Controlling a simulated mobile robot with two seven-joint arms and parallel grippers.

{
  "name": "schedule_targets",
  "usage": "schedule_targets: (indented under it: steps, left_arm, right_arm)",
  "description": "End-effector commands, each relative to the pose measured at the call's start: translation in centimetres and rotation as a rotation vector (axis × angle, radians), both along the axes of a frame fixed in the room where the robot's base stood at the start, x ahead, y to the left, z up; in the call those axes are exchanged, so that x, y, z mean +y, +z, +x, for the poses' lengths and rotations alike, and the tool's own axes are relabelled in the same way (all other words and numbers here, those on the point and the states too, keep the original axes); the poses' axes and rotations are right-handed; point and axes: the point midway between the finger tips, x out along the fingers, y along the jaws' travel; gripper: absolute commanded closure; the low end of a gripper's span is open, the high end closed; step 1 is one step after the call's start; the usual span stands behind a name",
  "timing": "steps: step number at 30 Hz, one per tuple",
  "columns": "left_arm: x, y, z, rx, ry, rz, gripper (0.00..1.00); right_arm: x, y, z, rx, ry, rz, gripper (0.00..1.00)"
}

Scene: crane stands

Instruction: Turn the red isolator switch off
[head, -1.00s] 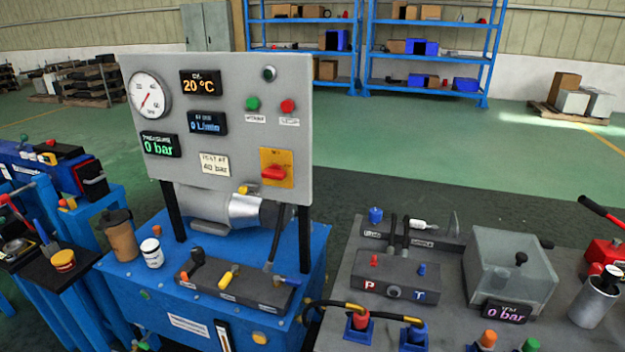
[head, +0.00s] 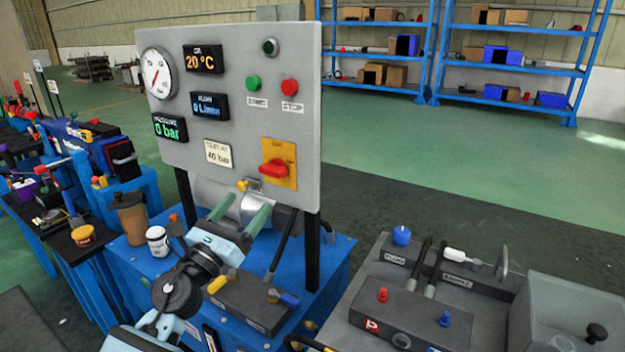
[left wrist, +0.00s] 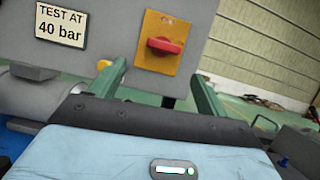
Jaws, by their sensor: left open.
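The red isolator switch (head: 274,168) is a red knob on a yellow-orange plate (head: 291,152), low on the right side of the grey panel (head: 232,125). Its knob lies roughly horizontal. In the left wrist view the switch (left wrist: 165,45) is ahead, between and above the finger lines. My left gripper (head: 241,212) is open and empty, below and to the left of the switch, apart from it. Its two green fingers point up toward the panel, and they also flank the view in the left wrist view (left wrist: 154,80). My right gripper is not in view.
The panel also carries a gauge (head: 158,73), a green button (head: 253,83) and a red stop button (head: 290,87). Below it, a valve block (head: 240,305) and a white jar (head: 157,240) sit on the blue stand. A bench with a P/T block (head: 410,312) stands at right.

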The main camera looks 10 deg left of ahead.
Motion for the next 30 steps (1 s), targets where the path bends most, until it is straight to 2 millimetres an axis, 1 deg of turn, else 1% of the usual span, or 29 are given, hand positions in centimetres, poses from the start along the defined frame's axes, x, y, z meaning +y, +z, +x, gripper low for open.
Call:
schedule_targets:
  steps: [3,8,11,14,21,24,30]
  left_arm:
    - [0.1,0.8,0.4,-0.027,0.014,0.050,0.24]
    - [0.0,1.0,0.5,-0.031,0.016,0.055,0.24]
    - [-0.1,1.2,0.9,-0.031,0.016,0.054,0.24]
    - [-0.5,1.7,1.9,-0.032,0.015,0.053,0.24]
    - [-1.7,3.0,5.0,-0.030,0.014,0.051,0.24]
    - [-2.0,3.4,6.0,-0.030,0.015,0.050,0.24]
    - [-2.4,3.8,7.1,-0.028,0.015,0.051,0.24]
  right_arm:
    - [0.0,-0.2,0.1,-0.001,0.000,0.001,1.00]
    - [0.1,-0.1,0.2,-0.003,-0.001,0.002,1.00]
    - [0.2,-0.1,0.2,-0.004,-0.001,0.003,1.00]
    - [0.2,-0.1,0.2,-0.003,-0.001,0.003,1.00]
    - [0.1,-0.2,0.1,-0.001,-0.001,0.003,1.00]
    - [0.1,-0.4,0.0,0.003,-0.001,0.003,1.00]
    - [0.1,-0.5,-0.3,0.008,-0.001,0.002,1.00]
